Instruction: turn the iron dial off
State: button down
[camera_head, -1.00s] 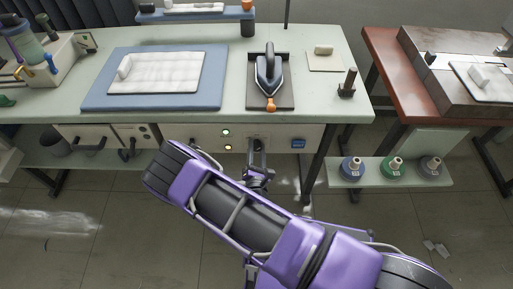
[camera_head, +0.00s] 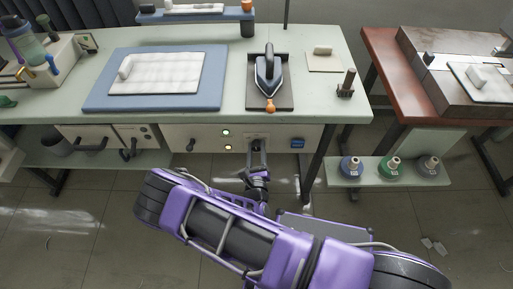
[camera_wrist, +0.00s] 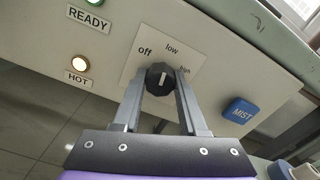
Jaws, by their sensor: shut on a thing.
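The iron dial (camera_wrist: 160,76) is a black faceted knob with a white mark, on a pale plate (camera_wrist: 136,68) lettered off, low and high. The mark stands nearly upright, roughly toward low. My gripper (camera_wrist: 162,88) is shut on the dial, one finger at each side, and the fingers hide part of its sides. In the head view my gripper (camera_head: 258,146) reaches the front panel (camera_head: 190,133) under the table edge; the dial there is too small to read. The iron (camera_head: 268,72) stands on a dark rest pad on the table.
A lit green READY lamp (camera_wrist: 80,7) and a lit HOT lamp (camera_wrist: 81,63) are left of the dial. A blue MIST button (camera_wrist: 240,110) is to the right. Dark drawer handles (camera_head: 91,144) stick out farther left. A low shelf (camera_head: 344,181) with several spools stands right.

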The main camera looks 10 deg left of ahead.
jog(key=n, duration=0.5)
jog(key=shift+s+f+n, duration=0.1)
jog(key=shift+n, duration=0.2)
jog(key=shift+d+n, duration=0.1)
jog(key=shift+n, duration=2.1)
jog(key=shift+c, duration=2.2)
grip_release()
jog(key=p+v, duration=0.1)
jog(key=v, duration=1.6)
jog(key=shift+s, duration=0.2)
jog(key=shift+w, duration=0.1)
